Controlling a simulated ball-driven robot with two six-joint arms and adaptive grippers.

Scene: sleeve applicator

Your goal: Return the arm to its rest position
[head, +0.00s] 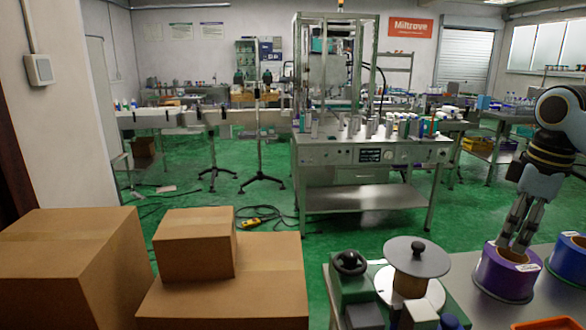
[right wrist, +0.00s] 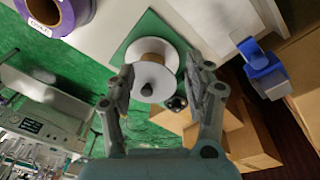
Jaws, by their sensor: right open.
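My right arm comes in from the right edge in the head view. Its gripper (head: 518,238) points downward in front of or above the purple roll (head: 504,273); the head view alone does not show the gap. In the right wrist view the two fingers of the right gripper (right wrist: 158,75) are spread apart with nothing held between them. There the purple roll (right wrist: 58,14) lies at the upper left, clear of the fingers. My left gripper is in neither view.
An applicator with a spool (head: 415,258) and dark knob stands on the bench beside the purple roll. A blue roll (head: 568,258) is at the right edge, and an orange tray (head: 545,324) at the bottom. Cardboard boxes (head: 70,262) fill the lower left. Green floor is open beyond.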

